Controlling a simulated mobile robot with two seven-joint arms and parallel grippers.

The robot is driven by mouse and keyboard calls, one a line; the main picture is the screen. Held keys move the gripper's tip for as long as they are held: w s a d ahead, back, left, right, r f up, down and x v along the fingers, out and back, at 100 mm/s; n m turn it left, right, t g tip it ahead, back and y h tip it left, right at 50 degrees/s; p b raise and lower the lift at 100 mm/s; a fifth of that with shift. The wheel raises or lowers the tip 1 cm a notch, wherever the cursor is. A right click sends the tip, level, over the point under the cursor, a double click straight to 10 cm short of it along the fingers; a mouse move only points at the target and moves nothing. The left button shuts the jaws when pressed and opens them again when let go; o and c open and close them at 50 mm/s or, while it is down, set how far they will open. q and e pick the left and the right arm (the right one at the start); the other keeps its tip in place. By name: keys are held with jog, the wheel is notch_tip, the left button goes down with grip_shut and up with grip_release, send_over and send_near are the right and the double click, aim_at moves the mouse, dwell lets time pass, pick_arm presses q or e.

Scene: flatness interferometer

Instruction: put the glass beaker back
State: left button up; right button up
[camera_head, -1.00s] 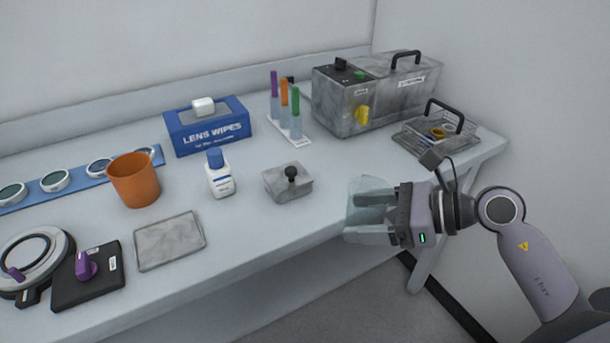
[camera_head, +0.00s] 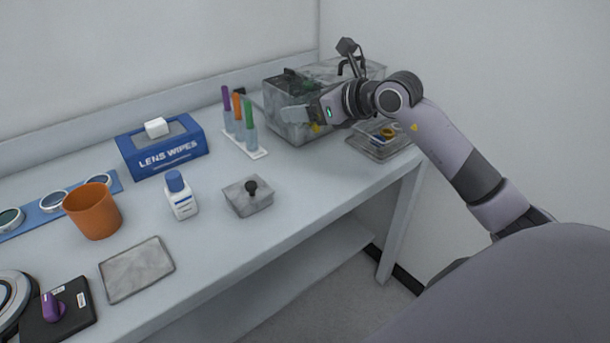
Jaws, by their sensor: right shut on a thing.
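My right gripper (camera_head: 306,113) reaches in from the right and is in front of the grey metal box with the yellow knob, at the back of the bench. It is shut on the clear glass beaker (camera_head: 292,115), which is faint against the grey metal. I cannot tell whether the beaker touches the box or the bench. My left gripper is not in view.
A lidded grey block (camera_head: 247,199), white bottle (camera_head: 181,197) and orange cup (camera_head: 93,212) stand nearer.

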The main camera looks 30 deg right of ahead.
send_over(307, 186)
jog(key=f, duration=1.2)
jog(key=shift+w+f, duration=0.1)
jog(key=shift+w, duration=0.2)
jog(key=shift+f, duration=2.15)
jog(key=shift+f+b, duration=0.1)
jog(key=shift+b, duration=0.2)
jog(key=o, duration=1.1)
jog(key=shift+r, duration=0.2)
jog(key=shift+s, duration=0.3)
jog(key=v, duration=1.1)
jog(key=shift+s+d+r, duration=0.1)
jog(key=shift+s, duration=0.1)
